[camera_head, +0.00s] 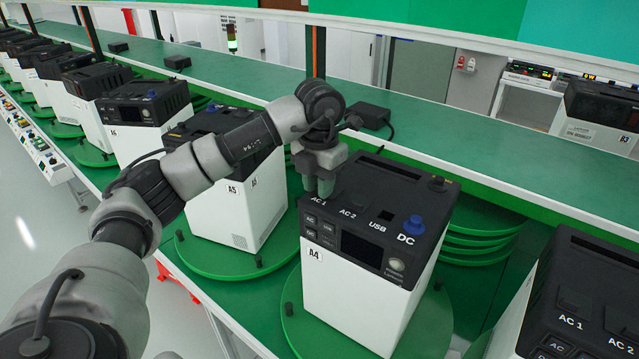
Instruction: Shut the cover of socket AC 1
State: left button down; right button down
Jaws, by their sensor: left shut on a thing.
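The power unit A4 (345,295), white with a black top, stands on a green turntable (415,325). Its top carries the printed labels AC 1, AC 2, USB and DC, and a blue knob (413,226) stands by DC. My right gripper is out of view.
Unit A5 (235,212) stands close on the left, under my left arm, with more units in a row beyond. Another unit (590,300) stands at the lower right. A black adapter (372,116) lies on the green shelf (450,143) behind A4.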

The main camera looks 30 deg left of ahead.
pick_arm(q)
jog(key=shift+w+a, duration=0.1)
jog(key=shift+w, duration=0.15)
jog(key=c, duration=0.9)
grip_release()
jog(key=shift+a, duration=0.3)
jog(key=shift+d+r, duration=0.1)
jog(key=shift+d, duration=0.1)
jog(key=shift+w+r+b, duration=0.15)
jog(key=shift+r+b, duration=0.35)
jog(key=shift+r, duration=0.4)
jog(key=shift+a+r+p, duration=0.2)
jog(key=shift+r+p, duration=0.1)
jog(key=shift+r, duration=4.1)
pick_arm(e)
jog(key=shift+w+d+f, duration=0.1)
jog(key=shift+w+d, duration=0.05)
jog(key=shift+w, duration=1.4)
